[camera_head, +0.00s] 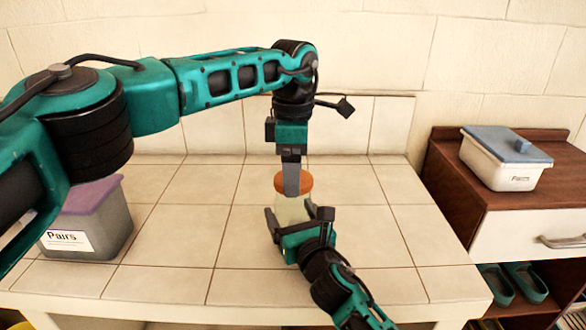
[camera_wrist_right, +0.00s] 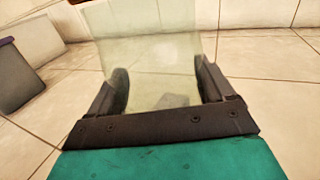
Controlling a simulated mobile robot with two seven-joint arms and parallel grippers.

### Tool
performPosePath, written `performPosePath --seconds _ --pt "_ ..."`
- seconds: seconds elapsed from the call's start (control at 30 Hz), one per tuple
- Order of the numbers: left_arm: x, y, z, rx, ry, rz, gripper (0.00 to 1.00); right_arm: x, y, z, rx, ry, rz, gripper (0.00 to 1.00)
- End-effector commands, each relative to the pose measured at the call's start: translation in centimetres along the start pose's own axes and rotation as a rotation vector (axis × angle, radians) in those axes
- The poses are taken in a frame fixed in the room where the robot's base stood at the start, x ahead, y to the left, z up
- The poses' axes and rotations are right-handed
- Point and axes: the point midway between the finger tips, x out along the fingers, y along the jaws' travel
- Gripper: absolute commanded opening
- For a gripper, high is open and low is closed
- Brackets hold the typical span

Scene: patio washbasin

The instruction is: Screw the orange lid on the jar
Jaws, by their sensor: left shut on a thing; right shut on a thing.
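A pale, see-through jar (camera_head: 290,210) stands on the tiled counter near its middle. The orange lid (camera_head: 307,182) is at the top of the jar; whether it is threaded on cannot be told. My left gripper (camera_head: 291,190) comes down from above and is shut on the orange lid, hiding part of it. My right gripper (camera_head: 300,216) comes in from the front right and is shut on the jar's body, one finger on each side. In the right wrist view the jar (camera_wrist_right: 155,70) sits between the two dark fingers, its top cut off by the frame.
A grey box with a purple lid (camera_head: 92,197), labelled "Pairs", stands at the left of the tiled counter (camera_head: 375,240). A brown cabinet (camera_head: 455,180) at the right bears a white box with a blue lid (camera_head: 505,165). Counter tiles around the jar are clear.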

Motion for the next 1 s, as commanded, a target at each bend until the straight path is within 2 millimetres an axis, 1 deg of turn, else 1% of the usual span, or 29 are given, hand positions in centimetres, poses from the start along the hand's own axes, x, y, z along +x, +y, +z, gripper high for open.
performPosePath --seconds 0.67,0.7,0.77,0.87,1.0 --pt "1.2 0.0 0.0 0.001 0.000 -0.001 0.47 0.0 0.0 -0.1 0.001 0.001 0.000 0.27" --pt "1.2 0.0 0.0 0.002 0.000 0.000 0.47 0.0 0.0 -0.1 0.001 0.001 0.000 0.00" --pt "1.2 0.0 0.0 0.016 0.000 0.000 0.47 0.0 0.0 -0.1 0.001 0.001 0.000 0.00" --pt "1.2 0.0 0.0 0.101 -0.001 -0.001 0.47 0.0 0.0 -0.1 0.001 0.001 0.000 0.00" --pt "1.2 0.0 0.0 0.343 -0.002 0.000 0.47 0.0 0.0 -0.1 0.001 0.001 0.000 0.00"
